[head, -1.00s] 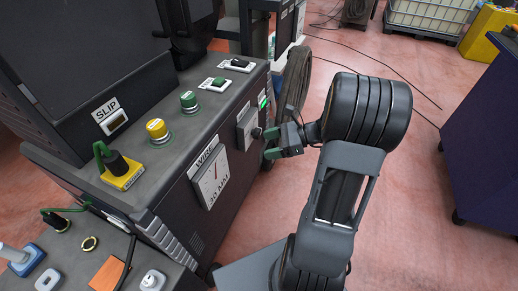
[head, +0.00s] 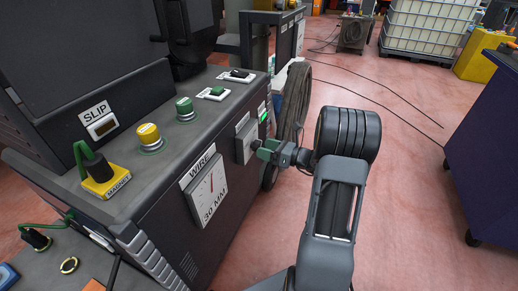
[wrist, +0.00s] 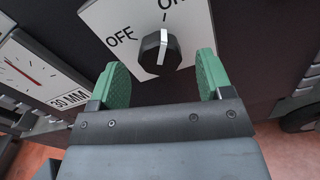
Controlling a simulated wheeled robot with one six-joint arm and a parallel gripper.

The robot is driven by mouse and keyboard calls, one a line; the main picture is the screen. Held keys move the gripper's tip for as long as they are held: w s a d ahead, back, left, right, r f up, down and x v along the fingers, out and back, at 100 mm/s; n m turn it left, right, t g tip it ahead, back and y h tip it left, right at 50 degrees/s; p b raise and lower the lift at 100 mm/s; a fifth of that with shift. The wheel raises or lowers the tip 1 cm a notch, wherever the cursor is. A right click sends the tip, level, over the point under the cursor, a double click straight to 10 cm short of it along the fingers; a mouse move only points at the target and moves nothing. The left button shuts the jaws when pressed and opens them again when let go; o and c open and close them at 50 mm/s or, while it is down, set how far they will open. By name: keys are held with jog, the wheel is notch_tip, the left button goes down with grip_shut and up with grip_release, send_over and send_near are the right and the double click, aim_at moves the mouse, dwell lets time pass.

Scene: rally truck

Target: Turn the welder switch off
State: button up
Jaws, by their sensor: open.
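The welder switch is a black rotary knob (wrist: 158,52) with a white pointer line, on a light plate (wrist: 112,20) marked OFF at left and ON at top. The pointer line points up, close to the ON mark. The plate (head: 244,138) also shows on the machine's side in the head view, with the knob largely hidden by my fingers. My gripper (wrist: 161,68) is open, its two green fingers on either side of the knob and apart from it. My gripper (head: 266,149) also shows in the head view, close to the plate.
A WIRE gauge plate (head: 205,188) is left of the switch. Green (head: 185,106) and yellow (head: 149,136) buttons and a yellow block (head: 105,182) sit on the machine's top. A coiled hose (head: 292,100) hangs behind my gripper.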

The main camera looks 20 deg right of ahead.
jog(key=shift+x, duration=1.5)
jog(key=c, duration=0.9)
